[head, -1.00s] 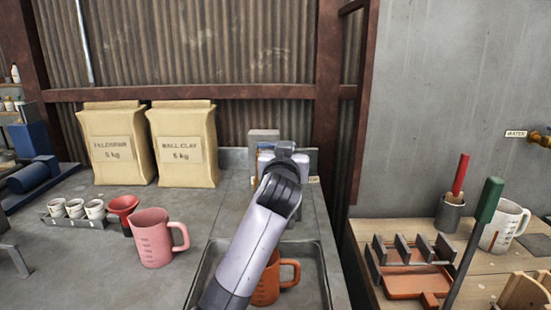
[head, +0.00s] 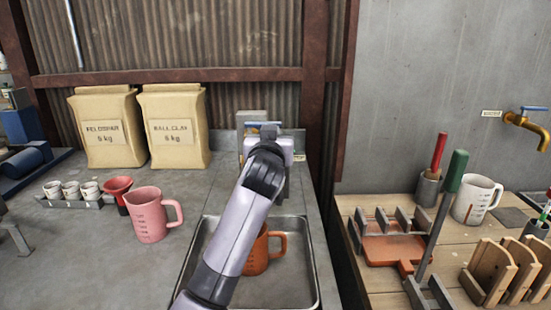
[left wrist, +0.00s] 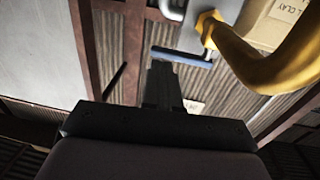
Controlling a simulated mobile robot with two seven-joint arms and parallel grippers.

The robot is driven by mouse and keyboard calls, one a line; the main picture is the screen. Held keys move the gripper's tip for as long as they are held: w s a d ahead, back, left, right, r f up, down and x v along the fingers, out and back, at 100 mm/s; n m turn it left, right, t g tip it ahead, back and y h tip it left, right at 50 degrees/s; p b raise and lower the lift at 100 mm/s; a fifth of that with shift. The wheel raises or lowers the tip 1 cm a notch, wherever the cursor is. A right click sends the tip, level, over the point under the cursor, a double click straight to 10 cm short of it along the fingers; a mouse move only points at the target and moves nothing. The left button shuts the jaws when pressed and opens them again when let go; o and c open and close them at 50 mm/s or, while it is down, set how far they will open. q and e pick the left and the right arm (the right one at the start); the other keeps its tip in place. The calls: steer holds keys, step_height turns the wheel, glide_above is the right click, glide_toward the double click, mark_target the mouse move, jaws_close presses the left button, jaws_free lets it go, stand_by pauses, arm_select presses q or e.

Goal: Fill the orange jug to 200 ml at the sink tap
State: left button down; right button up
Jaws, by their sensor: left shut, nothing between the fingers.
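The orange jug (head: 257,256) stands in the metal sink (head: 308,262) with its handle to the right. My left arm crosses in front and hides its left part and rim, so I cannot see its contents. My right gripper is not in view.
A pink jug (head: 150,215), a red funnel (head: 117,189) and small cups stand left of the sink. Two sacks (head: 174,125) stand behind. On the right bench are a white jug (head: 476,200), racks and tools. A brass wall tap (head: 526,124) is above it.

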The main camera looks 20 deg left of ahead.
arm_select(q)
steer(key=d+b+v, duration=0.1)
steer(key=v, duration=0.9)
steer(key=shift+s+b, duration=0.15)
steer(key=shift+b, duration=0.2)
steer(key=shift+d, duration=0.1)
